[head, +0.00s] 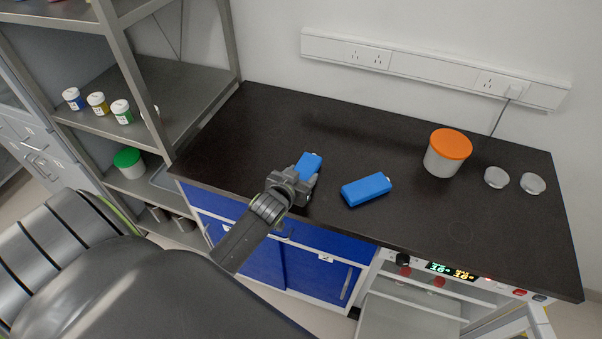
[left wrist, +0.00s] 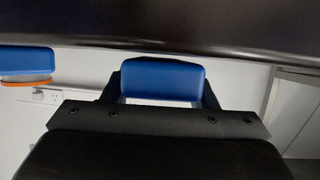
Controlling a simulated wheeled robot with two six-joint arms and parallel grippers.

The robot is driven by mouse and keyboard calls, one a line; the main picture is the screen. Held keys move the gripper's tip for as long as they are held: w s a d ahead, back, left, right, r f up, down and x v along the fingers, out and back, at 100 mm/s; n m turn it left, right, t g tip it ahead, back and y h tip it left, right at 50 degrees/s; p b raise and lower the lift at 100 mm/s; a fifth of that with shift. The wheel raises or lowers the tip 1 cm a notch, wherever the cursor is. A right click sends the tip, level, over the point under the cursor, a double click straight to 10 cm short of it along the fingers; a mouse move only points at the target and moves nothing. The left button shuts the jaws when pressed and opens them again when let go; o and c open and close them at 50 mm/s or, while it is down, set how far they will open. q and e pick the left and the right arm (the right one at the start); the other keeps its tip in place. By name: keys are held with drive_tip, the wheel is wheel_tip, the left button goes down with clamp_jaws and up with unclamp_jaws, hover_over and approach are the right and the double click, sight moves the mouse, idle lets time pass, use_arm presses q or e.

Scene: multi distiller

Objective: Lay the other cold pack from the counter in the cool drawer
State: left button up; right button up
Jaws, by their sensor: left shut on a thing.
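My left gripper (head: 301,183) is over the front part of the dark counter and shut on a blue cold pack (head: 309,163). In the left wrist view this held pack (left wrist: 162,79) sits between the two fingers. A second blue cold pack (head: 366,189) lies on the counter to the right of the gripper, apart from it. It also shows at the left edge of the left wrist view (left wrist: 26,60). I cannot make out an open cool drawer. My right gripper is not in view.
A white tub with an orange lid (head: 447,153) and two small clear dishes (head: 496,177) stand on the counter (head: 250,125) at the right. Blue cabinet fronts (head: 255,262) and a lit control panel (head: 452,270) are below its edge. A metal shelf (head: 185,95) with small jars stands at the left.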

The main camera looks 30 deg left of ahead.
use_arm(q)
drive_tip(key=shift+f, duration=0.1)
drive_tip(key=shift+f, duration=0.1)
drive_tip(key=o, duration=1.1)
drive_tip(key=shift+c, duration=0.2)
drive_tip(key=shift+f+b, duration=0.1)
drive_tip(key=shift+b, duration=0.3)
drive_tip(key=shift+s, duration=0.2)
drive_tip(key=b+v, duration=0.3)
drive_tip(key=v, duration=1.4)
drive_tip(key=shift+s+d+f, duration=0.2)
drive_tip(key=shift+d+f, duration=0.05)
drive_tip(key=shift+d, duration=0.05)
